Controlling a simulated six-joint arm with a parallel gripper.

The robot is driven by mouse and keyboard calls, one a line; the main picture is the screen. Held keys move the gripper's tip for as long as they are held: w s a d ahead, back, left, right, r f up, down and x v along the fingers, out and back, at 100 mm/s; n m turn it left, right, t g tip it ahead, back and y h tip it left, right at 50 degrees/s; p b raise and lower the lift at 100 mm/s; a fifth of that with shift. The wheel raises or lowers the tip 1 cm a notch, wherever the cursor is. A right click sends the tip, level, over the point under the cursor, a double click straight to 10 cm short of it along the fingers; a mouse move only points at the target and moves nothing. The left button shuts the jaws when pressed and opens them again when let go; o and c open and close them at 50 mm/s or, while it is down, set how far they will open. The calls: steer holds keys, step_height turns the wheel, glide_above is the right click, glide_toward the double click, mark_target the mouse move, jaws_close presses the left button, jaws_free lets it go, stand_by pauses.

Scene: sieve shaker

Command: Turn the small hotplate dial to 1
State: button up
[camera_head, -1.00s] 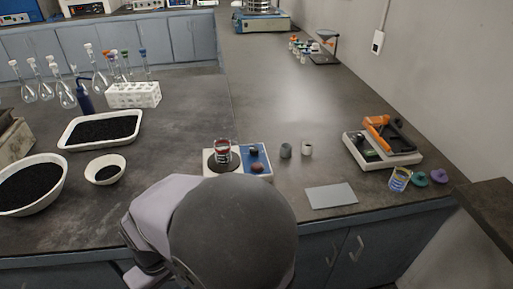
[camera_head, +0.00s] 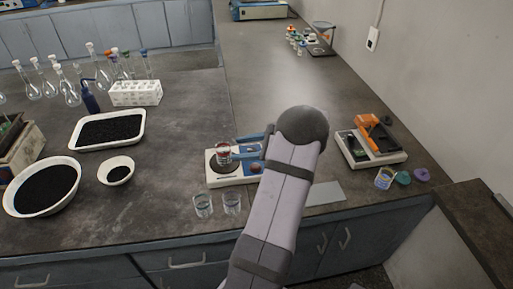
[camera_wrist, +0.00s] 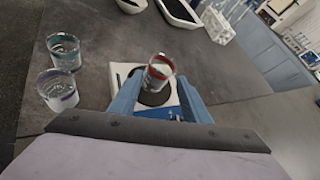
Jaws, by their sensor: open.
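The small hotplate (camera_head: 218,179) is a white unit with a dark round plate and a blue control panel, near the bench's front edge. A small beaker with red markings (camera_head: 223,153) stands on its plate. One dark reddish dial (camera_head: 256,167) shows on the panel; the panel's far part is hidden behind my gripper. The dial setting cannot be read. My gripper (camera_wrist: 160,88) is open, its two blue fingers over the hotplate. In the wrist view the beaker (camera_wrist: 159,70) appears between the fingertips, and whether they touch it cannot be told.
Two glass beakers (camera_head: 203,206) (camera_head: 232,203) stand in front of the hotplate. A grey flat sheet (camera_head: 327,193) lies right of my arm. A balance with an orange item (camera_head: 366,121) is farther right. A white bowl (camera_head: 116,170) and tray (camera_head: 140,128) stand left.

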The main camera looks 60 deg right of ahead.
mark_target(253, 150)
steer(key=s+d+f+m+h, duration=0.1)
steer(key=s+d+m, duration=0.1)
steer(key=s+d+f+m+t+h, duration=0.1)
steer(key=s+d+m, duration=0.1)
steer(key=s+d, duration=0.1)
steer(key=s+d+f+m+h, duration=0.1)
steer(key=s+d+m, duration=0.1)
steer(key=shift+s+d+f, duration=0.2)
steer(key=shift+s+f, duration=0.05)
steer(key=shift+f, duration=0.15)
steer(key=shift+p+x, duration=0.65)
steer(key=shift+x, duration=3.05)
steer(key=shift+r, duration=0.1)
steer(key=shift+a, duration=0.1)
steer(key=c, duration=1)
